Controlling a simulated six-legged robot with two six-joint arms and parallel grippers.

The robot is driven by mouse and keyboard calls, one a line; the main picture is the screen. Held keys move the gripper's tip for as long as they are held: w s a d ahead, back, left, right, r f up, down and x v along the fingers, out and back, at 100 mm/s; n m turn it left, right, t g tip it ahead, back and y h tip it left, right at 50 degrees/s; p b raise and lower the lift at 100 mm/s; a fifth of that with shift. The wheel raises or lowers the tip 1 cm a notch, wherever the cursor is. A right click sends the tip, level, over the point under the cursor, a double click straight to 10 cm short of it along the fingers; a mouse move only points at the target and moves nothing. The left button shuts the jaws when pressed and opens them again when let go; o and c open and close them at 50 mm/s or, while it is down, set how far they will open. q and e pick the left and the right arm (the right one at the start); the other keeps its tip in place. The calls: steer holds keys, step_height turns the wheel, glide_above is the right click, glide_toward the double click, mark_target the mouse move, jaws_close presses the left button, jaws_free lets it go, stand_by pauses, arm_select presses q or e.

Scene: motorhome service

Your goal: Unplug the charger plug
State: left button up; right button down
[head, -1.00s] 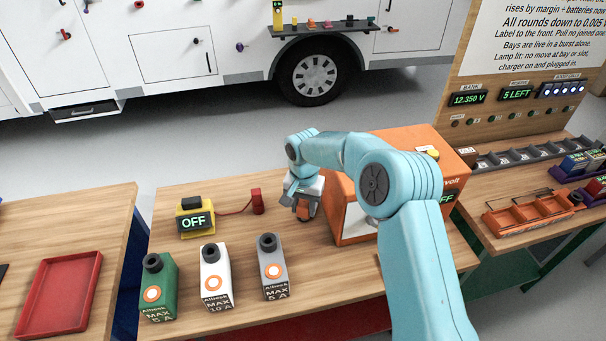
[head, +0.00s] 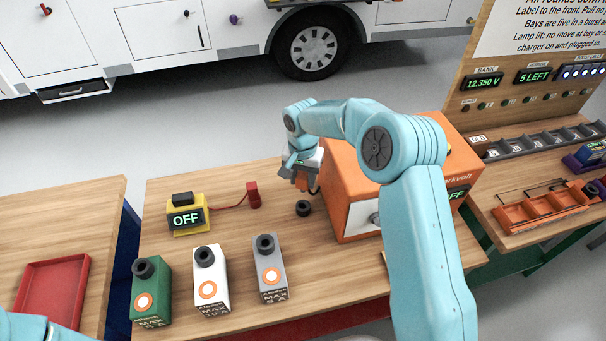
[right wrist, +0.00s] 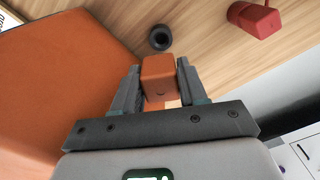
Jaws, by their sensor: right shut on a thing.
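My right gripper (head: 301,182) is shut on an orange plug, the charger plug (right wrist: 158,75), which is clasped between both fingers in the right wrist view. The plug is up in the air beside the orange charger box (head: 350,165). A round black socket (head: 303,208) stands on the wooden bench below it, empty and apart from the plug; it also shows in the right wrist view (right wrist: 160,38). The charger's display (head: 457,193) is partly hidden by my arm and seems to read OFF. My left gripper is out of the picture.
A yellow meter (head: 186,216) reading OFF has a red lead to a red block (head: 253,195). Green (head: 150,290), white (head: 211,280) and grey (head: 270,270) units stand at the bench front. A red tray (head: 52,292) lies left; an orange tray (head: 540,210) lies right.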

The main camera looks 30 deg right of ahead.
mark_target(303, 191)
steer(key=shift+w+d+f, duration=0.15)
steer(key=shift+w+f, duration=0.2)
steer(key=shift+f, duration=0.05)
steer(key=shift+b, duration=0.3)
steer(key=shift+s+a+f+b, duration=0.2)
steer(key=shift+s+f+b, duration=0.25)
steer(key=shift+b, duration=0.1)
steer(key=f+b, duration=0.2)
steer(key=f, duration=0.1)
steer(key=shift+w+d+f, duration=0.15)
steer(key=shift+w, duration=0.2)
steer(key=shift+f+b, duration=0.35)
steer(key=shift+b, duration=0.05)
steer(key=shift+s+f+b, duration=0.15)
steer(key=shift+s+b, duration=0.1)
steer(key=shift+b, duration=0.05)
steer(key=shift+w+f, duration=0.2)
steer(key=shift+w, duration=0.05)
steer(key=shift+s+r, duration=0.15)
steer(key=shift+s, duration=0.05)
steer(key=shift+w, duration=0.2)
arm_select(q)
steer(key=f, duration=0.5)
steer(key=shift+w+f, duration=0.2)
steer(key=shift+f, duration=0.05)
arm_select(e)
steer(key=shift+s, duration=0.1)
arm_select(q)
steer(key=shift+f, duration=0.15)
